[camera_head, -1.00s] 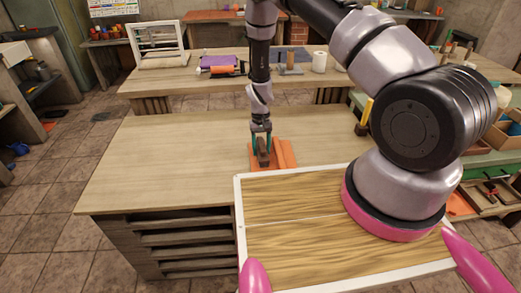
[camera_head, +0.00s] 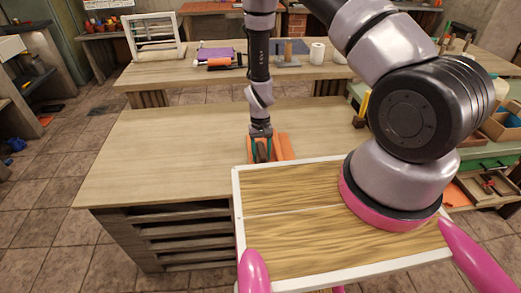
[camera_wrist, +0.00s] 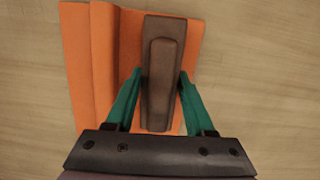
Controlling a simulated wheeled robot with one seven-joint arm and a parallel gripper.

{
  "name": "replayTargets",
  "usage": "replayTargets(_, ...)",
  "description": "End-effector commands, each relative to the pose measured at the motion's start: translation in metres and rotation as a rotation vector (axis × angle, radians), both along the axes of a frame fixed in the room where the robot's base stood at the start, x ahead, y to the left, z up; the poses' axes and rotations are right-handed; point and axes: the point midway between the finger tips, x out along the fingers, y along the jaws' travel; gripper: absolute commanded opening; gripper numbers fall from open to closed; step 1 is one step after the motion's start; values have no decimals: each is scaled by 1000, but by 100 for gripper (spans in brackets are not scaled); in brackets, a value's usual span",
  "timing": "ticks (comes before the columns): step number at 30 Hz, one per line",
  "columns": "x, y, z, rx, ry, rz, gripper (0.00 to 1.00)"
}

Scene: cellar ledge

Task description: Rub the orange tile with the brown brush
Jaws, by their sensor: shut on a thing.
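The orange tile (camera_head: 284,148) lies on the near wooden table, just beyond the white-edged board; it also shows in the wrist view (camera_wrist: 76,60) with raised strips along its left side. The brown brush (camera_wrist: 163,75) is over the tile's right part in the wrist view; in the head view the brush (camera_head: 261,152) is small and dark. My gripper (camera_wrist: 161,82) has its green fingers on both sides of the brush and is shut on it. In the head view my gripper (camera_head: 261,146) points down at the tile. I cannot tell whether the brush touches the tile.
The near table (camera_head: 160,150) is clear to the left of the tile. A second table (camera_head: 180,76) behind holds a purple and orange item, a grey block and a white roll (camera_head: 317,54). Trays and bins (camera_head: 500,125) stand at the right.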

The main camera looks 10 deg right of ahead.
Motion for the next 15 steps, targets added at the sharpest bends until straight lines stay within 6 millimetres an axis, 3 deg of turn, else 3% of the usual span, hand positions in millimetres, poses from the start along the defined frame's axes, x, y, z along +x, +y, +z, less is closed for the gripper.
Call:
replayTargets(8,-8,0,2,0,4,0,0)
replayTargets(15,11,0,1,0,0,0,0)
